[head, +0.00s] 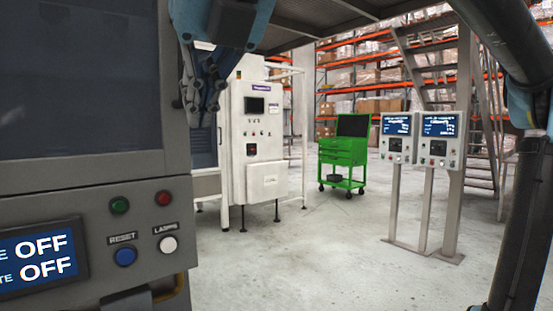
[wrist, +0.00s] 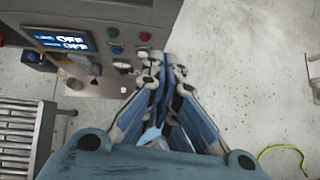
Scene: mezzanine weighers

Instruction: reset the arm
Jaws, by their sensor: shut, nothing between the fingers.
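My gripper (head: 203,112) hangs at the upper middle-left of the head view, in front of a white cabinet and just right of the grey machine. It is shut and empty, with blue and grey linked fingers pointing down. In the wrist view my gripper (wrist: 166,62) points toward the machine's panel edge, with bare floor beyond it. The grey control panel (head: 75,207) carries a blue button (head: 125,256) under a label reading RESET, a white button (head: 168,244), a green button (head: 120,205) and a red button (head: 164,198). Its screen (head: 38,258) reads OFF twice. My gripper appears apart from the buttons.
A white cabinet (head: 259,150) stands behind my gripper. A green tool cart (head: 342,155) and two pedestal displays (head: 396,125) stand farther right. Open concrete floor (head: 310,250) lies between. In the wrist view, a roller conveyor (wrist: 18,135) is at left and a yellow-green cable (wrist: 285,148) at right.

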